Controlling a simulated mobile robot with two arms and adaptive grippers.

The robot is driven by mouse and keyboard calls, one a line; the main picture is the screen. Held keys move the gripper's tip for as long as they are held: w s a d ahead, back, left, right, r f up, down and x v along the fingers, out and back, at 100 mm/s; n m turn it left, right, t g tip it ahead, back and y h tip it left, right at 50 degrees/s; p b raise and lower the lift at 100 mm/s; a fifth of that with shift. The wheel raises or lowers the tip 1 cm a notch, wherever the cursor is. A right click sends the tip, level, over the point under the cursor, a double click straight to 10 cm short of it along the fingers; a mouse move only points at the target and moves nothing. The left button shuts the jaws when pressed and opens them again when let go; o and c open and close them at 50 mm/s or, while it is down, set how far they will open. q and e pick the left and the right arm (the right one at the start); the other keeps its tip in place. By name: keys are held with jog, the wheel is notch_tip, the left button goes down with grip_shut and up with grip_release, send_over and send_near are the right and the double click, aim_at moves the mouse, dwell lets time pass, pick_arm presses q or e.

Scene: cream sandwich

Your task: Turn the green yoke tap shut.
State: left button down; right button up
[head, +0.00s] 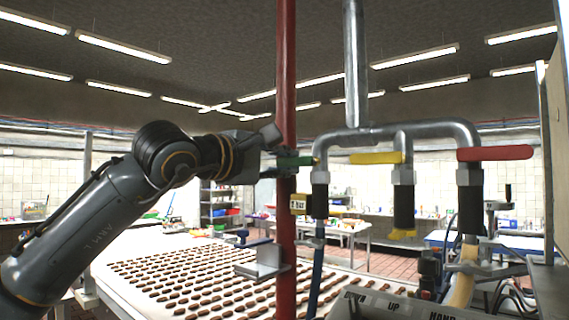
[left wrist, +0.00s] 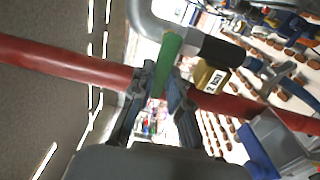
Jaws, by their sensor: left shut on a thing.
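The green yoke tap handle (head: 300,161) lies about level at the left branch of the metal pipe yoke (head: 345,138). My left gripper (head: 280,163) reaches in from the left and is shut on this handle, in front of the red upright pipe. In the left wrist view the green handle (left wrist: 168,58) runs between the two dark fingers (left wrist: 163,88), and its lower end is partly hidden by them. The right gripper is not in view.
The red pipe (head: 286,80) stands right by the handle. A yellow handle (head: 376,157) and a red handle (head: 495,153) sit to the right on the same yoke. A yellow tag (head: 298,204) hangs below. A belt of biscuits (head: 130,245) lies beneath.

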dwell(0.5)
pick_arm(q)
jog(key=c, duration=1.3)
grip_release()
jog(key=shift+v, duration=5.95)
jog(key=shift+d, duration=0.1)
